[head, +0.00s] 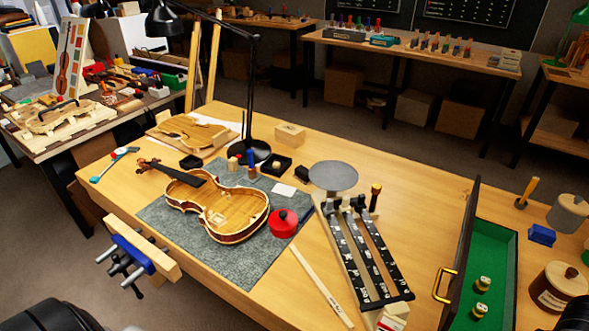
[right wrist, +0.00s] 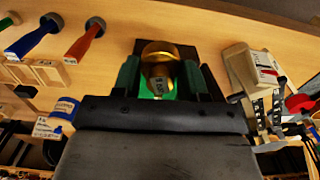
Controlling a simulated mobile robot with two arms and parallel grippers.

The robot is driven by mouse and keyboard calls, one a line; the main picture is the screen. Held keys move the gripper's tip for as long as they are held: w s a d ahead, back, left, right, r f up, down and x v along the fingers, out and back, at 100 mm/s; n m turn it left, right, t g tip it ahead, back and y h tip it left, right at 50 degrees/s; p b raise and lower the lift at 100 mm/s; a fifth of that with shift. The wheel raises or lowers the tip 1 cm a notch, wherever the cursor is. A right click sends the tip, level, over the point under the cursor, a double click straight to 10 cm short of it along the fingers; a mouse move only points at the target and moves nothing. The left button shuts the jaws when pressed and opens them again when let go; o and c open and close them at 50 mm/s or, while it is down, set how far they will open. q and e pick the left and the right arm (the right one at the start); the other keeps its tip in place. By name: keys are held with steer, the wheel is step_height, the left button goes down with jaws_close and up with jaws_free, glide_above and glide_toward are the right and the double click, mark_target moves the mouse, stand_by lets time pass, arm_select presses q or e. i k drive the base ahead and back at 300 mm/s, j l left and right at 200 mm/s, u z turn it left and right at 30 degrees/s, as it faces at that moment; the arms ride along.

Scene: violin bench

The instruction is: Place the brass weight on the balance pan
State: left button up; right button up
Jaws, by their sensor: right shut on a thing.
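In the right wrist view my right gripper (right wrist: 159,80) is shut on a brass weight (right wrist: 158,52), with a dark finger on each side. A small label shows on the weight. A dark case with green lining shows behind it; I cannot tell how far above the lining it is. In the head view the round grey balance pan (head: 333,176) is empty, at the far end of the balance (head: 365,250). Two other brass weights (head: 482,283) stand in the green-lined case (head: 497,247).
The case's dark lid (head: 462,255) stands upright between case and balance. A white block (head: 394,316) is at the balance's near end. A violin (head: 225,210) and red round pot (head: 283,223) lie on the grey mat (head: 190,257). A black lamp (head: 249,90) rises behind.

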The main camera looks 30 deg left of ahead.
mark_target(334, 174)
steer(key=i+j+u, duration=0.1)
steer(key=j, duration=0.3)
steer(key=i+j+u, duration=0.15)
steer(key=j, duration=0.25)
steer(key=i+j+u, duration=0.1)
steer(key=i+j, duration=0.2)
steer(key=i+j+u, duration=0.1)
steer(key=i+j, duration=0.1)
steer(key=i, duration=0.1)
